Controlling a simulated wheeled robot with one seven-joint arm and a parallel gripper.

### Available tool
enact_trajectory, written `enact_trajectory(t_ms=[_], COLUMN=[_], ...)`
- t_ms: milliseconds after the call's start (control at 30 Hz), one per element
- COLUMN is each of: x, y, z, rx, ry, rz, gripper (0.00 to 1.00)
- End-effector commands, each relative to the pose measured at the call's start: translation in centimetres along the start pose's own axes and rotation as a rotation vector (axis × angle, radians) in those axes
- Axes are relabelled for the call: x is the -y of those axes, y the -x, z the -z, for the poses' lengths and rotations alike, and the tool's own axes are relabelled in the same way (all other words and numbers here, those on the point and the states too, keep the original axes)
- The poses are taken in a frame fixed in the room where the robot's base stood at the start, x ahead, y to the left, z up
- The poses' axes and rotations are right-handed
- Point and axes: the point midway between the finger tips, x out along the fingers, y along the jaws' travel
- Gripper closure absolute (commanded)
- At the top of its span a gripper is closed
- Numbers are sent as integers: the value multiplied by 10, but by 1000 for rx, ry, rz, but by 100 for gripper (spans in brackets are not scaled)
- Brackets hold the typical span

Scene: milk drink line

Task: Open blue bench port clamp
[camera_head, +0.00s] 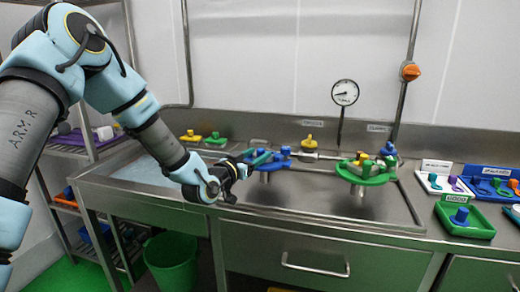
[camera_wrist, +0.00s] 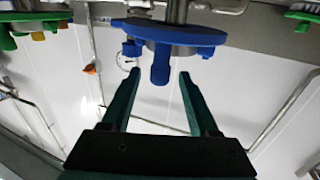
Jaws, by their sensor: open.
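The blue bench port clamp (camera_head: 280,160) is at the left port on the steel bench, in the middle of the head view. In the wrist view its blue disc-like body (camera_wrist: 210,38) surrounds a steel pipe, and a rounded blue handle (camera_wrist: 160,66) sticks out toward me. My gripper (camera_wrist: 160,75) is open. Its two teal fingers have their tips on either side of the handle's end, with gaps showing on both sides. In the head view my gripper (camera_head: 256,156) reaches the clamp from the left and partly covers it.
A green port clamp (camera_head: 366,176) with yellow and blue parts stands to the right. Further right are a green tray (camera_head: 464,228), a white tray (camera_head: 440,184) and a blue tray (camera_head: 484,183). A gauge (camera_head: 345,92) and vertical pipe rise behind. The bench front is clear.

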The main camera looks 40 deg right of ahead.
Motion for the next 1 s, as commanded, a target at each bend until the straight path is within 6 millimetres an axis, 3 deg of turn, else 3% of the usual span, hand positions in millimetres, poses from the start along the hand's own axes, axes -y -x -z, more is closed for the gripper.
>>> enact_trajectory(t_ms=[200, 533, 1000], x=[0, 0, 0], y=[-21, -23, -23], z=[0, 0, 0], rx=[0, 1, 1], ry=[0, 0, 0], rz=[1, 1, 1], gripper=[39, 39, 92])
